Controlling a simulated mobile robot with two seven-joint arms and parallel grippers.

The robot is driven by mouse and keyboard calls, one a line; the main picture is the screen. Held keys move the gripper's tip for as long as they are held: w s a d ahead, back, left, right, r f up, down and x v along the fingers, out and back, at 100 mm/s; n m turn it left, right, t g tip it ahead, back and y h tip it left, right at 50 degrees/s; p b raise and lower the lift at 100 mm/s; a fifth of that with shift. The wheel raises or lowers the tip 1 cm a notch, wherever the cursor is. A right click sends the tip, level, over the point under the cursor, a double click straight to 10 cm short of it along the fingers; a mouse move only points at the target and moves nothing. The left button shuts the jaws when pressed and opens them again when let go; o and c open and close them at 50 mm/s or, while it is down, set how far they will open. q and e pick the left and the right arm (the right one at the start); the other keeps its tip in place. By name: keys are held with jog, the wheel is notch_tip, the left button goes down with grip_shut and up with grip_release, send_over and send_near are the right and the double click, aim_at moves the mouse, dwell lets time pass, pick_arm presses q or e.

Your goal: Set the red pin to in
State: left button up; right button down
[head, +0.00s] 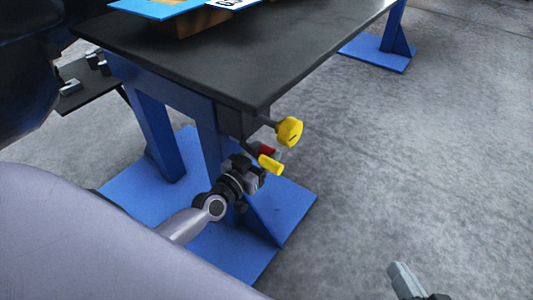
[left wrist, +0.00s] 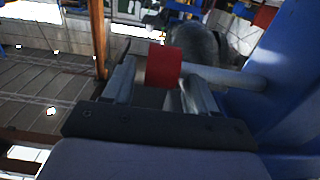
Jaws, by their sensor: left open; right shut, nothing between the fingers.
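The red pin (head: 266,150) shows as a small red end under the table corner, beside the blue leg. In the left wrist view the red pin (left wrist: 163,66) appears between the two fingers of my left gripper (left wrist: 160,88), which are apart. Whether they touch it I cannot tell. In the head view my left gripper (head: 252,172) is at the leg, just below the red end, and hides part of the pin's mounting. My right gripper (head: 405,282) is shut and empty at the bottom edge, well away from the table.
A yellow knob (head: 290,131) and a yellow-ended handle (head: 271,165) stick out close to the red pin. The black tabletop (head: 250,60) overhangs, and the blue leg (head: 208,140) stands on a blue base plate (head: 290,212). The floor to the right is clear.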

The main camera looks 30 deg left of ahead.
pick_arm(q)
jog(key=shift+w+d, duration=0.1)
jog(key=shift+w, duration=0.6)
